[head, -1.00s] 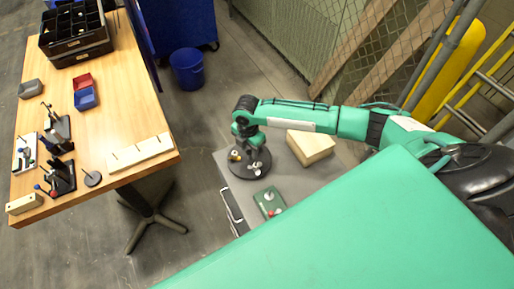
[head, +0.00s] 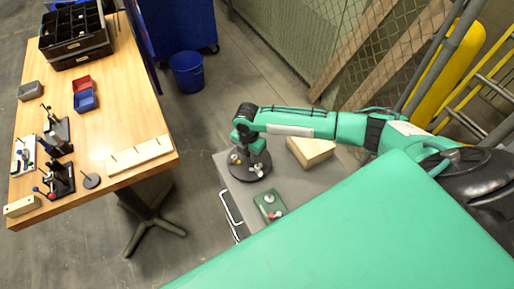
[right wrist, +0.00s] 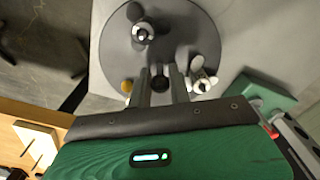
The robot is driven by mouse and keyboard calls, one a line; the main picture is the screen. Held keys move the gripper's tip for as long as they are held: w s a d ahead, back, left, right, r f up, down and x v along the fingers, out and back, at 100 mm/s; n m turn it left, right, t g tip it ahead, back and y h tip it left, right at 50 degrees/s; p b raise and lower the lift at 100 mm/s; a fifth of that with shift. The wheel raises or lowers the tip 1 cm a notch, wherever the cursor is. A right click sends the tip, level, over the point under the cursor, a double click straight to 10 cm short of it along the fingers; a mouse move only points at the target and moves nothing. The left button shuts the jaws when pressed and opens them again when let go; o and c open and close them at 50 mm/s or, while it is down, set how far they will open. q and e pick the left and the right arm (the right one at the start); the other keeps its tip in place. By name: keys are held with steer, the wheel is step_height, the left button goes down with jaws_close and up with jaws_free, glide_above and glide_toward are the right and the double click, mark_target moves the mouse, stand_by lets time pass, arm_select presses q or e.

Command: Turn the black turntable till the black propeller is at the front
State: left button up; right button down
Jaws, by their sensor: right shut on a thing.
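In the head view, the gripper and arm hide part of the disc, and the black propeller cannot be made out. My left gripper is out of view.
A green block with small knobs (head: 269,204) sits on the grey bench (head: 296,182) in front of the turntable. A light wooden box (head: 311,151) stands right of it. A wooden table (head: 128,116) with fixtures and trays is at the left. A wire-mesh fence is behind.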

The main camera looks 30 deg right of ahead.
steer(key=shift+n, duration=1)
steer(key=shift+n, duration=1.7)
steer(key=shift+n, duration=1.7)
steer(key=shift+n, duration=1.7)
